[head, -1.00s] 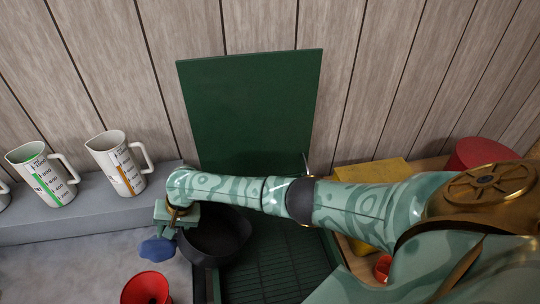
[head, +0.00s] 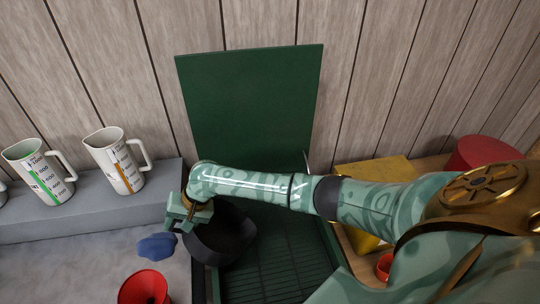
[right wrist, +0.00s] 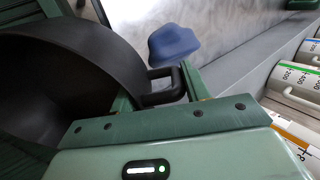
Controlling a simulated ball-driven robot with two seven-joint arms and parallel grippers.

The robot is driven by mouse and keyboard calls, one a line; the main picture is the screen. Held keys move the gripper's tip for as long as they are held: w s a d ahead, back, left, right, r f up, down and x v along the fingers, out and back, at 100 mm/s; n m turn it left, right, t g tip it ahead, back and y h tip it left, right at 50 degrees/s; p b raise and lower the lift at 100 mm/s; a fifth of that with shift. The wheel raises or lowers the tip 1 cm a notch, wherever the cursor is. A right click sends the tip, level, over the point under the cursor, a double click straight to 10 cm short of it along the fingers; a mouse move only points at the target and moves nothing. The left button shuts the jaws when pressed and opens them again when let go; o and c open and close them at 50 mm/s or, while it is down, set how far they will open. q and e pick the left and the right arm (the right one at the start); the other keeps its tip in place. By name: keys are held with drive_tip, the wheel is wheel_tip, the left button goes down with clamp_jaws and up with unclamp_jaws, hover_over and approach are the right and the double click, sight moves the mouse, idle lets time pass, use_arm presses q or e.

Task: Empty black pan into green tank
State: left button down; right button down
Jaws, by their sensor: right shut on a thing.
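The black pan (head: 222,236) is at the left side of a green grill-like box (head: 285,265) with a ribbed surface and a raised lid (head: 250,110). My right gripper (head: 183,220) is shut on the pan's handle, at the pan's left. In the right wrist view the black handle loop (right wrist: 168,86) sits between the fingers, and the pan (right wrist: 70,75) fills the left side. The pan's contents are not visible, and I cannot tell whether it touches the box. No green tank can be made out for certain. My left gripper is not in view.
Two measuring jugs, green-marked (head: 40,172) and orange-marked (head: 118,162), stand on a grey ledge (head: 90,215). A blue lump (head: 157,246) and a red funnel-like cup (head: 144,288) are at lower left. Yellow (head: 375,172) and red (head: 480,152) objects stand at right.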

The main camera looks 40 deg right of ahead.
sight(198, 236)
drive_tip(key=shift+s+d+r, duration=0.15)
drive_tip(key=shift+s+r, duration=0.05)
drive_tip(key=shift+s, duration=0.1)
drive_tip(key=shift+d+r+y+b, duration=0.15)
drive_tip(key=shift+d+y+b, duration=0.15)
drive_tip(key=shift+d+b, duration=0.2)
drive_tip(key=shift+s+d+r+b, duration=0.15)
drive_tip(key=shift+s+r+b, duration=0.15)
drive_tip(key=shift+r, duration=0.05)
drive_tip(key=shift+d+r+t+y, duration=0.25)
drive_tip(key=shift+d+t+y, duration=0.05)
drive_tip(key=shift+y, duration=0.1)
drive_tip(key=shift+s+d+r+b, duration=0.1)
drive_tip(key=shift+s+r+b, duration=0.15)
drive_tip(key=shift+b, duration=0.2)
drive_tip(key=shift+d+r, duration=0.1)
drive_tip(key=shift+d+r, duration=0.1)
drive_tip(key=shift+d, duration=0.05)
drive_tip(key=shift+s+d+r+y+b, duration=0.1)
drive_tip(key=shift+r+y+b, duration=0.2)
drive_tip(key=shift+b, duration=0.15)
